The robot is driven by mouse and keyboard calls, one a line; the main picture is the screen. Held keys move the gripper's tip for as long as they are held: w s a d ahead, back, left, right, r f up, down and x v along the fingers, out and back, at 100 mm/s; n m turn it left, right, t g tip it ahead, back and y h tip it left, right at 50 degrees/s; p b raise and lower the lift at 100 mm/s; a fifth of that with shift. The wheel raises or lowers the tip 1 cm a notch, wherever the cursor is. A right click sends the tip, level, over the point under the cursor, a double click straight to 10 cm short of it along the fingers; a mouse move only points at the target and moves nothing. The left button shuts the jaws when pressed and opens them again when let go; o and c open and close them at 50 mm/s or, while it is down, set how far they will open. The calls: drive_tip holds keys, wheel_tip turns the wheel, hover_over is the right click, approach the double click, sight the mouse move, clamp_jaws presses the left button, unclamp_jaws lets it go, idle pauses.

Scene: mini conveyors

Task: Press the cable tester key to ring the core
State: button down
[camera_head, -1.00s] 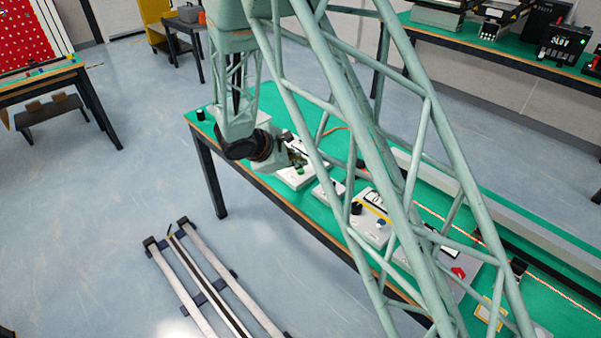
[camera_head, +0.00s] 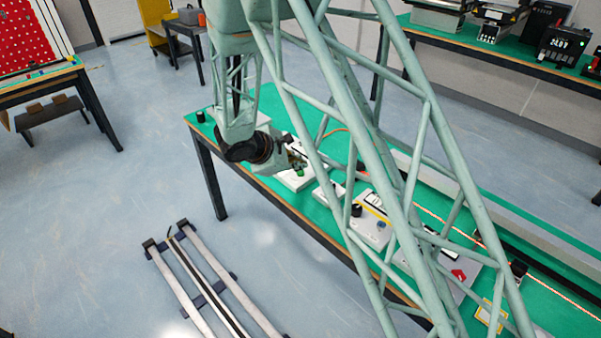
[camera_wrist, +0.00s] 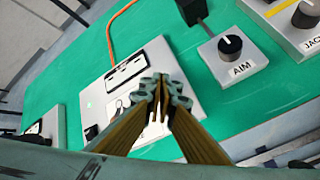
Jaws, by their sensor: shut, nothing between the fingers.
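A white box (camera_wrist: 186,66) with a dark-framed display panel (camera_wrist: 126,72) and an orange cable at its back lies under my gripper in the wrist view; it looks like the cable tester, but I cannot read a label. It also shows on the green bench in the head view (camera_head: 291,182). Whether the tips touch the box, I cannot tell.
A white box with a black AIM knob (camera_wrist: 229,46) stands to the right in the wrist view. Beyond it is a grey box with another black knob (camera_wrist: 305,14). Another white box (camera_wrist: 52,124) is at the left. Green bench top (camera_wrist: 75,70) is bare between them.

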sight(301, 173)
drive_tip(key=shift+f+b, duration=0.4)
drive_tip(key=shift+f, duration=0.45)
idle(1.6)
drive_tip(key=shift+r, duration=0.15)
idle(0.3)
drive_tip(key=shift+r, duration=0.7)
drive_tip(key=shift+r+p, duration=1.2)
drive_tip(key=shift+r, duration=1.3)
